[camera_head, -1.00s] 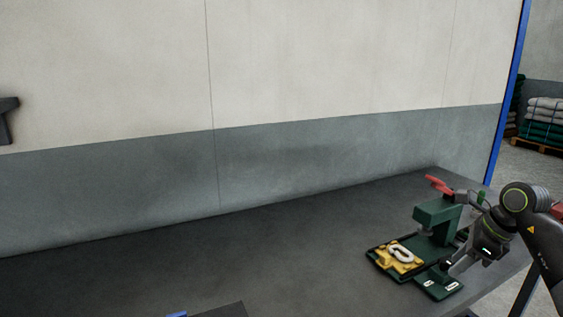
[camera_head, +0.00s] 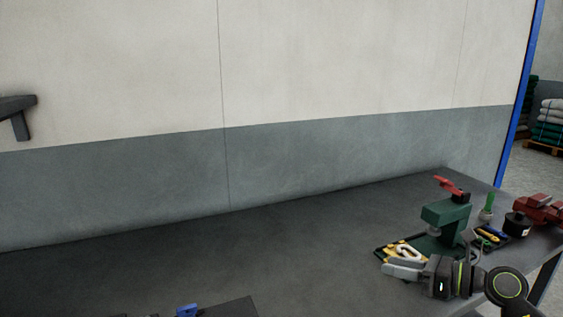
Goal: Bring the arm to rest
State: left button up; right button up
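My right arm comes in at the lower right. Its gripper (camera_head: 388,267) points left, in front of the green press (camera_head: 447,218) with the red lever. I cannot tell whether its fingers are open or shut. A white hook-shaped piece (camera_head: 408,251) lies on the yellow block (camera_head: 391,253) at the foot of the press. The gripper hides the lower part of the press and its near plate. My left gripper is not in view.
The dark table (camera_head: 250,240) is clear in the middle. A tray with small tools (camera_head: 490,237), a black round container (camera_head: 517,225), a green bottle (camera_head: 488,206) and a red vise (camera_head: 540,209) stand at the right. A blue thing (camera_head: 187,310) sits at the near edge.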

jog(key=s+d+r+m+t+h, duration=0.15)
jog(key=m+t+h, duration=0.25)
jog(key=m+t, duration=0.45)
jog(key=s+d+r+m+t+h, duration=0.1)
jog(key=s+d+m+t+h, duration=0.3)
jog(key=m, duration=0.8)
jog(key=s+d+f+m+g+h, duration=0.3)
jog(key=s+d+f+m+h, duration=0.1)
jog(key=f+m+h, duration=0.3)
jog(key=s+d+f+m+g+h, duration=0.35)
jog(key=f+m, duration=0.25)
jog(key=m, duration=0.4)
jog(key=s+a+f+m+g+y, duration=0.1)
jog(key=s+a+f+m+g, duration=0.15)
jog(key=s+f+g, duration=0.4)
jog(key=s+a+f+m+g+y, duration=0.1)
jog(key=s+a+f+m, duration=0.15)
jog(key=s, duration=0.65)
jog(key=s+a+f+m+g+y, duration=0.2)
jog(key=s+a+f+g, duration=0.15)
jog(key=s+f, duration=0.3)
notch_tip(320, 180, down, 23)
jog(key=d+g, duration=0.2)
jog(key=d, duration=0.1)
jog(key=s+a+f, duration=0.1)
jog(key=s+f, duration=1.4)
jog(key=f, duration=0.1)
jog(key=shift+s+a+f+g, duration=0.15)
jog(key=shift+s+a+g, duration=0.2)
jog(key=shift+g, duration=0.05)
